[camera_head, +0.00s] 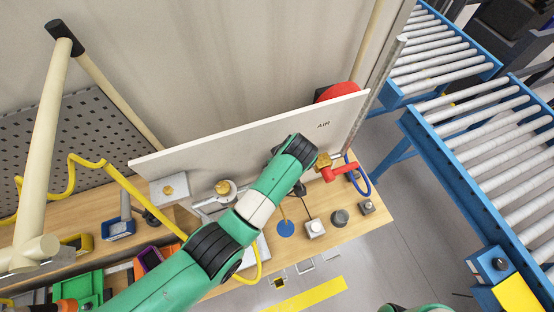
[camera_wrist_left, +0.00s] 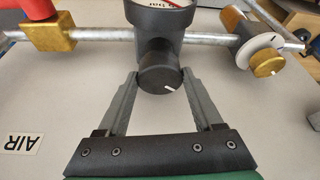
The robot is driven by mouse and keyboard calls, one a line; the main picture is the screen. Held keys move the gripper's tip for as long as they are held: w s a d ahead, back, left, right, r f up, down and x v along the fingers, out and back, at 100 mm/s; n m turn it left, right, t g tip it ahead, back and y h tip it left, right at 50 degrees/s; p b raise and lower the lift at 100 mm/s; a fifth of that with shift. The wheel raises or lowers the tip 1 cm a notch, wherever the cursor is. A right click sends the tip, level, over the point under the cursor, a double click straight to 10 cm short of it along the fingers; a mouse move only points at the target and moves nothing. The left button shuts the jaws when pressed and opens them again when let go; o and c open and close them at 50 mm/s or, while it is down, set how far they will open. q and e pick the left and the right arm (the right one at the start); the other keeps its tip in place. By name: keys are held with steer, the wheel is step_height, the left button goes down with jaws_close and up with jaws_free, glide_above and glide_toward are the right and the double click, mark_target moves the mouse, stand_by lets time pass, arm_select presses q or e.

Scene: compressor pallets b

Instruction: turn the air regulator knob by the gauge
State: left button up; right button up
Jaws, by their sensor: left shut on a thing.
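The black air regulator knob (camera_wrist_left: 160,76) with a white mark hangs below the pressure gauge (camera_wrist_left: 160,16) in the left wrist view. The white mark points toward the lower right. My left gripper (camera_wrist_left: 161,82) is shut on the knob, one grey finger on each side. In the head view my green left arm reaches in from the lower left to the upright panel (camera_head: 230,142). Its wrist hides the gripper, the knob and most of the gauge there. My right gripper is out of both views.
A metal pipe (camera_wrist_left: 98,35) runs across the panel beside the regulator. A red-handled brass valve (camera_head: 340,172) sits right of my wrist. The wooden bench (camera_head: 345,237) holds several small parts. A yellow hose (camera_head: 128,187) lies left of my arm.

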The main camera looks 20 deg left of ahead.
arm_select(q)
steer(key=shift+s+a+m+t+h, duration=0.1)
steer(key=shift+m+t+h, duration=0.2)
steer(key=shift+m, duration=0.75)
steer(key=shift+m+t+h, duration=0.2)
steer(key=shift+m+t, duration=0.1)
steer(key=shift+m, duration=0.75)
steer(key=o, duration=1.4)
steer(key=shift+c, duration=0.2)
steer(key=shift+r, duration=0.1)
